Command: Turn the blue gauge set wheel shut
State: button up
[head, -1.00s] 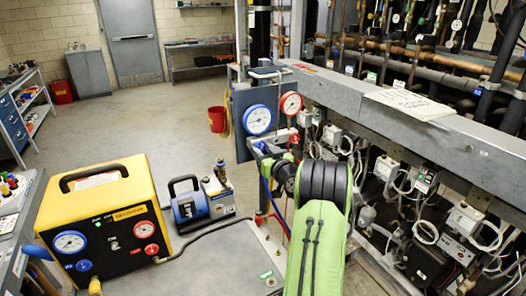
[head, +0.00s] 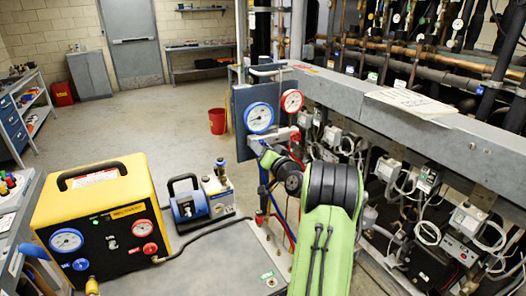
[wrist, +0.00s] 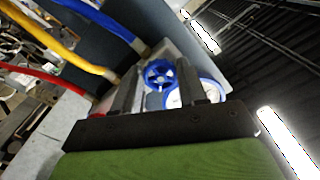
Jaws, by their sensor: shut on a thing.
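The gauge set stands on a grey panel (head: 241,98), with a blue-rimmed gauge (head: 259,117) and a red-rimmed gauge (head: 292,101). In the wrist view, the blue wheel (wrist: 158,72), a spoked handwheel, sits between the two dark fingers of my gripper (wrist: 157,82). The gripper is shut on the wheel. The blue-rimmed gauge (wrist: 202,94) is just right of it, partly behind the right finger. In the head view, my gripper (head: 268,152) is just below the blue-rimmed gauge, and my wrist and arm hide much of the lower gauge set.
Blue (wrist: 98,18), yellow (wrist: 62,45) and red (wrist: 40,80) hoses run close to the gripper's left in the wrist view. The rack's grey beam (head: 400,110) is at right. A yellow machine (head: 95,210) and a blue pump (head: 190,203) stand at left.

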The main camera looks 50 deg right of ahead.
jog(key=shift+r+m+p, duration=0.2)
jog(key=shift+m+p, duration=4.15)
jog(key=shift+m, duration=2.45)
jog(key=shift+r+m+p, duration=0.15)
jog(key=shift+m+p, duration=4.2)
jog(key=shift+m, duration=2.45)
jog(key=o, duration=1.1)
jog(key=shift+c, duration=0.2)
jog(key=shift+s, duration=0.1)
